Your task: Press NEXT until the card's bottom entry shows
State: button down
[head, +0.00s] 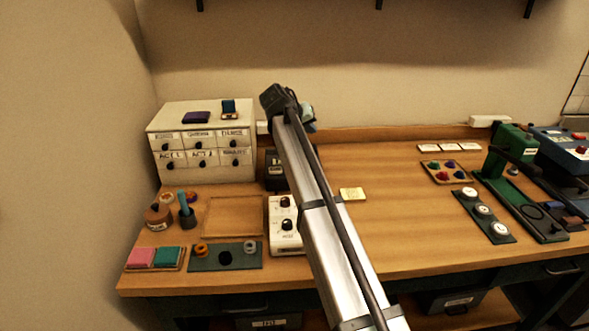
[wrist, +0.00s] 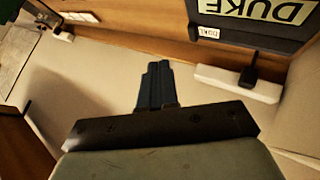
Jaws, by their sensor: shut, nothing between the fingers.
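My gripper (wrist: 157,72) is shut and empty in the wrist view, its dark fingers pressed together. In the head view my arm reaches up over the table and its end is raised near the back wall. A white box (head: 287,243) with a dark red knob or button and a black one stands left of my arm; its small lettering is too blurred to read surely. Behind it is a dark unit (head: 275,170), partly hidden by my arm. In the wrist view a dark panel (wrist: 240,32) carries a pale card (wrist: 262,12) reading DUKE upside down, cut by the frame edge.
A labelled drawer cabinet (head: 205,150) stands at the back left. A wooden tray (head: 232,216) lies in front of it. A yellow card (head: 352,194) lies right of my arm. A green press (head: 510,150) stands at the right.

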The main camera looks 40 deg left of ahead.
jog(key=s+a+f, duration=0.1)
jog(key=s+a, duration=0.1)
jog(key=s, duration=0.3)
jog(key=shift+s+a, duration=0.25)
jog(key=shift+a, duration=0.15)
jog(key=shift+f, duration=0.2)
jog(key=shift+f, duration=4.2)
jog(key=shift+f, duration=0.2)
jog(key=shift+f, duration=0.25)
jog(key=shift+f, duration=0.45)
jog(key=shift+r, duration=0.9)
